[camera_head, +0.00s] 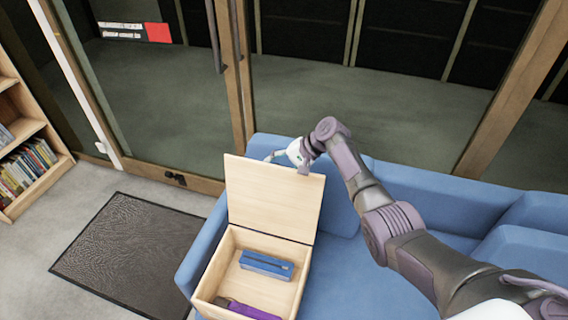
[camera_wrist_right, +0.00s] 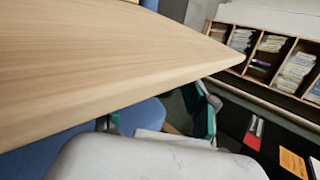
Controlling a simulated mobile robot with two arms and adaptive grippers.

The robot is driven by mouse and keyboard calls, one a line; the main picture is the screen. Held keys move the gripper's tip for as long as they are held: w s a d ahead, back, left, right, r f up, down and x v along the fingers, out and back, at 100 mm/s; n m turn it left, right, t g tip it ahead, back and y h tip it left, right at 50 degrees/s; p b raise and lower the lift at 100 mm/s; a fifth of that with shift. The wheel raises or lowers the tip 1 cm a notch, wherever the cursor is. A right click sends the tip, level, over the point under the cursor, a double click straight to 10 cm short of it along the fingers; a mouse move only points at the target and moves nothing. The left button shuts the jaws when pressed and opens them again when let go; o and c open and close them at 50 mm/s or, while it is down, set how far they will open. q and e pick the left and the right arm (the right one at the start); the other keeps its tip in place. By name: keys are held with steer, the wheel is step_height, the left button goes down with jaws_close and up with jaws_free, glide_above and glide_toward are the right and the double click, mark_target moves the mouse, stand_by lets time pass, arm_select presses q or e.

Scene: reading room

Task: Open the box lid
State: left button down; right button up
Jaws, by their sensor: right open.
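A light wooden box (camera_head: 222,258) stands on the blue sofa in the head view, with its lid (camera_head: 272,197) raised to about upright at the back. A blue object (camera_head: 266,264) and a purple object (camera_head: 247,308) lie inside. My right gripper (camera_head: 287,163) is open at the lid's top edge, with its fingers spread along that edge. I cannot tell whether it touches the lid. In the right wrist view the lid (camera_wrist_right: 90,60) fills the upper left, close to the gripper (camera_wrist_right: 160,118). My left gripper is in neither view.
The blue sofa (camera_head: 345,285) extends to the right under my right arm. Wood-framed glass doors (camera_head: 150,90) stand behind it. A dark mat (camera_head: 125,250) lies on the floor at left, and a bookshelf (camera_head: 30,140) stands at the far left.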

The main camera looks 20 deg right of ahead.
steer(key=v, duration=1.1)
steer(key=shift+s+d+r, duration=0.15)
steer(key=shift+d+r, duration=0.05)
steer(key=shift+r, duration=0.05)
